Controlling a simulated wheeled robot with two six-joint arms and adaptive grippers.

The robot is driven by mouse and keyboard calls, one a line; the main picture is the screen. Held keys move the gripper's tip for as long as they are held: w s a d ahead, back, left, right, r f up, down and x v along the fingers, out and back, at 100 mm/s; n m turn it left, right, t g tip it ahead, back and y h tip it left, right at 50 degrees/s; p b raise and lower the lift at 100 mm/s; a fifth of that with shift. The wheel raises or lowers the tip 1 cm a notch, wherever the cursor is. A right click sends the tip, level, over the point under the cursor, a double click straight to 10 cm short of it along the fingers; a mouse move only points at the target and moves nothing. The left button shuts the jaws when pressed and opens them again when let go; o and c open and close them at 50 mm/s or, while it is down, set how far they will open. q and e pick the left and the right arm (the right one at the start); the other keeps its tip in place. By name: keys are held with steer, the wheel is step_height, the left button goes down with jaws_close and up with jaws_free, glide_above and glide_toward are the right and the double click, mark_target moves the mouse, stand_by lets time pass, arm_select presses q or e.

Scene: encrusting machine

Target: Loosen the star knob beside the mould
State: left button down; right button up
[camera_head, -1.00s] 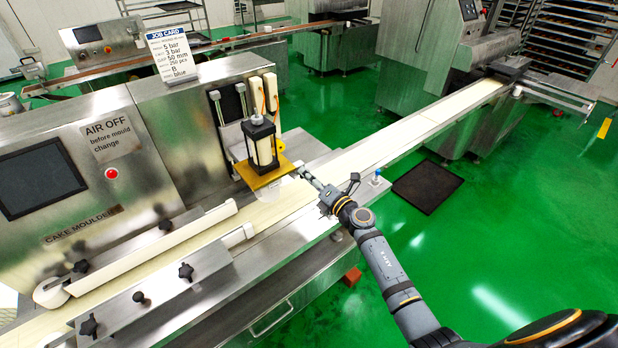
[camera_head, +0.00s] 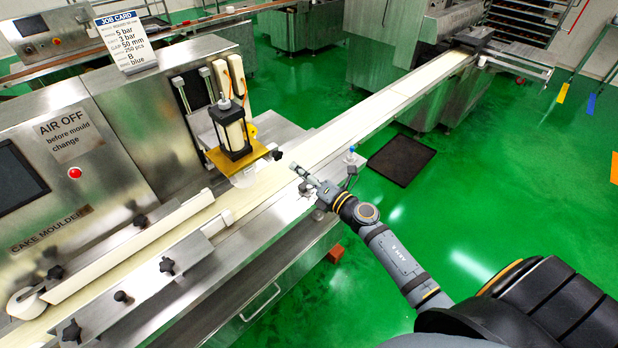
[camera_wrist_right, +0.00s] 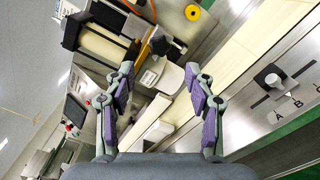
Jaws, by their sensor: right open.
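The mould unit is a black-framed cylinder (camera_head: 232,130) above a gold plate (camera_head: 222,160), with a pale translucent mould (camera_head: 245,178) below. A black star knob (camera_head: 277,155) sits at the plate's right side. In the right wrist view the knob (camera_wrist_right: 166,45) lies beyond my fingertips, near the white mould (camera_wrist_right: 170,78). My right gripper (camera_head: 299,170) is just right of the knob and below it in the head view, apart from it. In the wrist view its fingers (camera_wrist_right: 158,72) are spread, with nothing held. My left gripper is not in view.
The pale conveyor belt (camera_head: 350,126) runs under the mould to the machine at the back right. A white guide rail with dark knobs (camera_head: 167,265) lies front left. A yellow round knob (camera_wrist_right: 192,12) is beyond the mould.

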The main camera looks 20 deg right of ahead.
steer(key=shift+v, duration=1.85)
